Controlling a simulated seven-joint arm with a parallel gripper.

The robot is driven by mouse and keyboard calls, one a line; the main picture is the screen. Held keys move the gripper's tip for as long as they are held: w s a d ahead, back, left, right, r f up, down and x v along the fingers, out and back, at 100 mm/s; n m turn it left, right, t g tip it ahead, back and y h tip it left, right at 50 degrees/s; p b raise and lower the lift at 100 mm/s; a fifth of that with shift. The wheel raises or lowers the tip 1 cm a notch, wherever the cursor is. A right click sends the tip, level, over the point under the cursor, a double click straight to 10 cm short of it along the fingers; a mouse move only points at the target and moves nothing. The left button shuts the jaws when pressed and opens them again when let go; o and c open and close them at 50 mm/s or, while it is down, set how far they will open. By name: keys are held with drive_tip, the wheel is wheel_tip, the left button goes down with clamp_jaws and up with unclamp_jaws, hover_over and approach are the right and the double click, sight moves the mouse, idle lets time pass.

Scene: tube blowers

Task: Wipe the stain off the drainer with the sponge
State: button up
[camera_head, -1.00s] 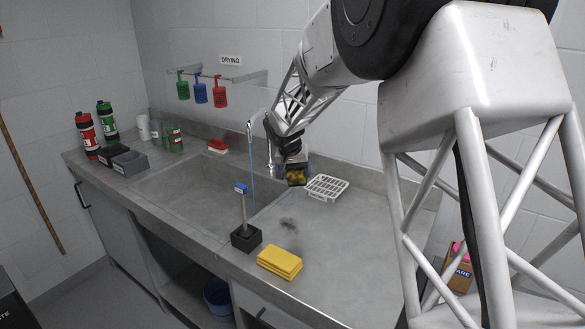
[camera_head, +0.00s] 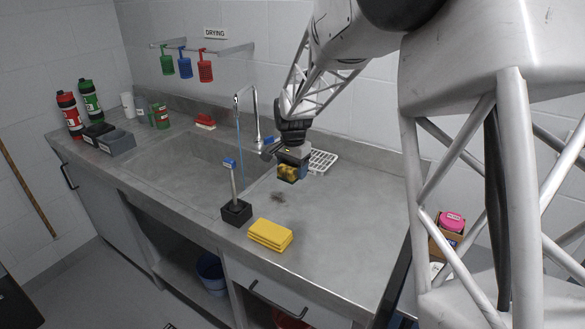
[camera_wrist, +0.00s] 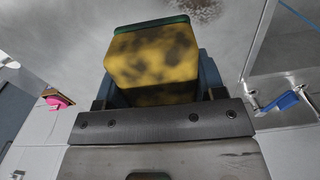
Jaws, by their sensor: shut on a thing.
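My gripper (camera_head: 292,160) is shut on the sponge (camera_head: 288,173), a yellow block with dark blotches and a green layer. In the wrist view the sponge (camera_wrist: 152,58) sits between the jaws, its green side facing away from the gripper. The stain (camera_head: 278,197) is a small dark brown smudge on the grey metal drainer (camera_head: 325,215), right of the sink. The stain also shows at the top edge of the wrist view (camera_wrist: 205,10). The sponge is a little behind the stain and appears to be held above the surface.
A white rack (camera_head: 322,161) stands behind my gripper. Folded yellow cloths (camera_head: 270,235) and a black block with a blue-topped post (camera_head: 236,211) are at the front edge. The tap (camera_head: 255,110) stands left of my gripper. The drainer's right side is clear.

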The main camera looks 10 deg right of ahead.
drive_tip(key=shift+f, duration=0.2)
drive_tip(key=shift+f, duration=2.35)
drive_tip(key=shift+r, duration=0.15)
drive_tip(key=shift+r, duration=0.35)
drive_tip(key=shift+f, duration=0.1)
